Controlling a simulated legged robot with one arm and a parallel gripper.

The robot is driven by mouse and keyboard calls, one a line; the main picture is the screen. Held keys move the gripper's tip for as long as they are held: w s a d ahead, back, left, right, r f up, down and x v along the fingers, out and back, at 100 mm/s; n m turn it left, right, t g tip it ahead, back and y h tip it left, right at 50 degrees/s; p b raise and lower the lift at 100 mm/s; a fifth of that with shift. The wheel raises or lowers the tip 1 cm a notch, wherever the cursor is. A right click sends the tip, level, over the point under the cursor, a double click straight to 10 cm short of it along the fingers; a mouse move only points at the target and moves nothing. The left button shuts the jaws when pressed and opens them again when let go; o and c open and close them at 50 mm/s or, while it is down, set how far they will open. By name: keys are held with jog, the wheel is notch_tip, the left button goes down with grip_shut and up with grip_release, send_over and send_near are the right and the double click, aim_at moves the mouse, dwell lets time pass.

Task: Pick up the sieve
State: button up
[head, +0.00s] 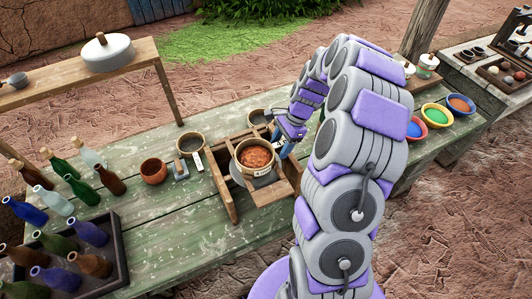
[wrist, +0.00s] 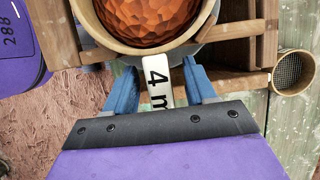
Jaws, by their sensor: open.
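The sieve (head: 254,157) is a round, light-rimmed vessel holding a reddish-brown, lumpy mass. It sits in a wooden frame on the green table. In the wrist view its curved rim (wrist: 108,40) is at the top, and a white handle or tag (wrist: 155,82) marked "4 m" sticks out toward me; the rest of the marking is hidden. My gripper (wrist: 160,85) is open, with one blue finger on each side of the white tag and gaps between. In the head view my gripper (head: 287,141) is at the right side of the sieve.
Two smaller mesh sieves stand near the frame (head: 222,184), one left (head: 190,143) and one behind (head: 258,118). A clay cup (head: 154,171) and several bottles (head: 83,191) stand left. Coloured bowls (head: 437,115) are right. The front middle tabletop is clear.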

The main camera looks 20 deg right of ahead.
jog(key=shift+a+r, duration=0.1)
jog(key=shift+a, duration=0.3)
jog(key=shift+c, duration=0.9)
jog(key=shift+d, duration=0.5)
jog(key=c, duration=0.7)
jog(key=shift+a, duration=0.1)
grip_shut()
jog(key=shift+a, duration=0.15)
